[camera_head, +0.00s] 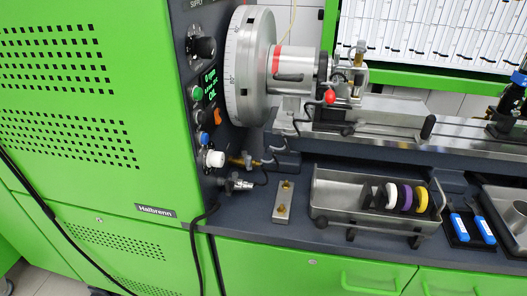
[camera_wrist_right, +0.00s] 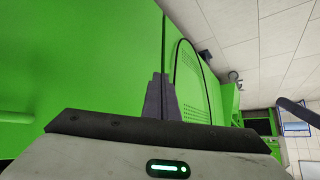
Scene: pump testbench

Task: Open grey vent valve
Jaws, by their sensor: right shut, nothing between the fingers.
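No part is labelled as the grey vent valve at this size, so I cannot tell for certain which it is. A pale white-grey round knob (camera_head: 215,158) sits low on the dark control panel, with a brass fitting (camera_head: 243,160) to its right. A silver fitting (camera_head: 238,184) lies just below, near the deck. My right gripper (camera_wrist_right: 158,78) shows only in the right wrist view; its dark fingers are together and empty, in front of green panels. Neither gripper shows in the head view, and the knob is not recognisable in the wrist view.
The panel (camera_head: 207,90) also carries a black knob and coloured buttons. A large silver disc (camera_head: 249,65) and a red-ball lever (camera_head: 330,96) stand right of it. A metal tray (camera_head: 330,197) holds several rings. A black cable (camera_head: 193,240) hangs over the front edge.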

